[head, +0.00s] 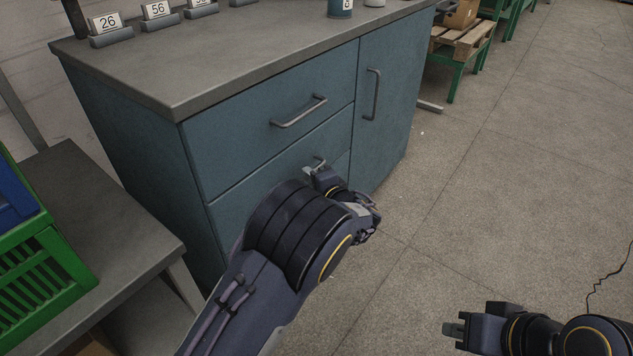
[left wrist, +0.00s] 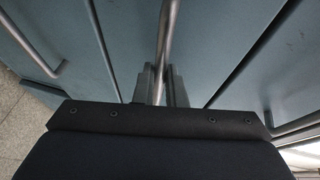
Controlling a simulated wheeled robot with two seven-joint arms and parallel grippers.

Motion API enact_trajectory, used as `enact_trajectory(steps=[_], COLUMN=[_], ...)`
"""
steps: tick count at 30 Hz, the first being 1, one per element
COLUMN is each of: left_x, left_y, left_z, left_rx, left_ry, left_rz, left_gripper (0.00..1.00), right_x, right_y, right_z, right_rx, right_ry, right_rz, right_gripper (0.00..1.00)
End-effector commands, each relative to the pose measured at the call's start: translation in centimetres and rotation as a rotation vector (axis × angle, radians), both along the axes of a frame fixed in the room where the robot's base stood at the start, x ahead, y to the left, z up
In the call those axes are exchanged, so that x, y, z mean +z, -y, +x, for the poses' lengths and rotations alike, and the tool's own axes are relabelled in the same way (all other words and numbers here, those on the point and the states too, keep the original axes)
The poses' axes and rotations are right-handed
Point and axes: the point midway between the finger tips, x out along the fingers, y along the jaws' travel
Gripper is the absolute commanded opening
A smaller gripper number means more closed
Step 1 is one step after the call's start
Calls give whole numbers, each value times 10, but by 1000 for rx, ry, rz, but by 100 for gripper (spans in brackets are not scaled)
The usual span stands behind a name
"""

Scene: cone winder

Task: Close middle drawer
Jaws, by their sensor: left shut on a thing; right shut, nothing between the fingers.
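The middle drawer (head: 258,182) is the blue-grey front below the top drawer in the head view. Its front looks close to flush with the cabinet, but my arm covers much of it. My left gripper (head: 312,173) is shut on the middle drawer's handle (head: 320,162). In the left wrist view, the handle (left wrist: 167,40) runs between the two fingers of the left gripper (left wrist: 166,88), with the drawer front (left wrist: 125,40) behind it. My right gripper (head: 455,329) is shut and empty at the lower right, above the floor and away from the cabinet.
The top drawer (head: 250,120) and the side door (head: 390,110) look closed. Number cards and a teal container (head: 340,9) stand on the countertop (head: 180,75). A bench (head: 110,215) with a green crate (head: 45,270) is at left.

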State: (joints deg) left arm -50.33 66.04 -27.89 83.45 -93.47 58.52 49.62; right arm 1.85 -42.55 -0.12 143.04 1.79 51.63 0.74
Motion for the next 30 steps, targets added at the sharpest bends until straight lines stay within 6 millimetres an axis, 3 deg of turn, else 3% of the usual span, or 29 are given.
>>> enact_trajectory(steps=[2, 3, 8, 19, 30], left_x=[1, 1, 1, 3, 15], left_y=[-4, -4, -4, 2, 31], left_z=[2, 2, 2, -5, -54], left_rx=[5, 6, 5, 1, 3], left_ry=[3, 3, 3, 1, 2], left_rz=[3, 3, 3, 2, 2], left_gripper=[0, 12, 33, 33, 33], right_x=[0, 0, 0, 4, 21], right_y=[0, 0, 0, 0, 0], right_z=[0, 0, 0, 0, 0], right_rx=[0, 0, 0, 0, 0], right_ry=[0, 0, 0, 0, 0], right_rz=[0, 0, 0, 0, 0], right_gripper=[0, 0, 0, 0, 0])
